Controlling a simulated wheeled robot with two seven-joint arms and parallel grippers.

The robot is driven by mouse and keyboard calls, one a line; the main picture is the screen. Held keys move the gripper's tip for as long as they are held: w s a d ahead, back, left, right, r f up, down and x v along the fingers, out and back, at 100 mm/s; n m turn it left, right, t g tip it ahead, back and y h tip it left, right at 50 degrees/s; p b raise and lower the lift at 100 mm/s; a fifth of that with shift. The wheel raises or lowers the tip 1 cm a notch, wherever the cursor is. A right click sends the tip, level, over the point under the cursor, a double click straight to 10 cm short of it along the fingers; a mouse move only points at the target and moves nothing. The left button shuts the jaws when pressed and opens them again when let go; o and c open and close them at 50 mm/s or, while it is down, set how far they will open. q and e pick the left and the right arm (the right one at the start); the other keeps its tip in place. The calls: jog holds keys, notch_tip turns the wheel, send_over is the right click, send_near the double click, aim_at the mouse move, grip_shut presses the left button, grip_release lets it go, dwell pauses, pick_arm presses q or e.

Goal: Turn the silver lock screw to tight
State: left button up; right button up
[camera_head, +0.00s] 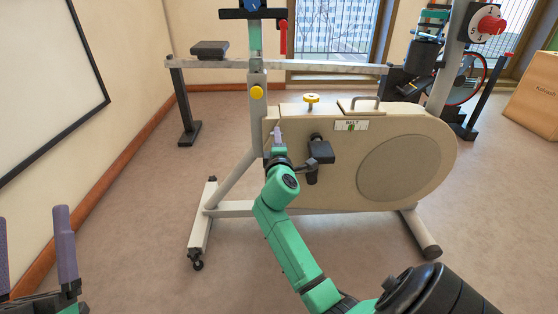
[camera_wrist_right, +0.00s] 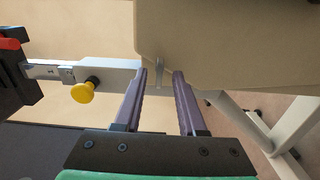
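A thin silver piece, which looks like the silver lock screw (camera_wrist_right: 160,68), stands against the edge of the beige housing (camera_wrist_right: 225,40) in the right wrist view. My right gripper (camera_wrist_right: 160,73) is open, with one purple finger on each side of it and a gap on both sides. In the head view my right gripper (camera_head: 277,134) is at the left end of the bike's beige housing (camera_head: 340,175), and the screw cannot be made out there. My left gripper (camera_head: 34,215) is open and empty at the lower left.
A yellow knob (camera_head: 257,93) is on the bike's post, and it also shows in the right wrist view (camera_wrist_right: 83,92). A black pedal (camera_head: 320,152) is right of my gripper.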

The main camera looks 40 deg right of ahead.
pick_arm(q)
notch_tip(320, 180, down, 18)
jog(key=d+n+g+y+p, duration=0.1)
jog(key=d+g+y, duration=0.1)
jog(key=g, duration=0.3)
jog(key=shift+r+p, duration=0.15)
jog(key=shift+p, duration=0.15)
pick_arm(e)
jog(key=v, duration=1.2)
pick_arm(q)
jog(key=shift+n, duration=0.3)
pick_arm(e)
jog(key=shift+w, duration=0.1)
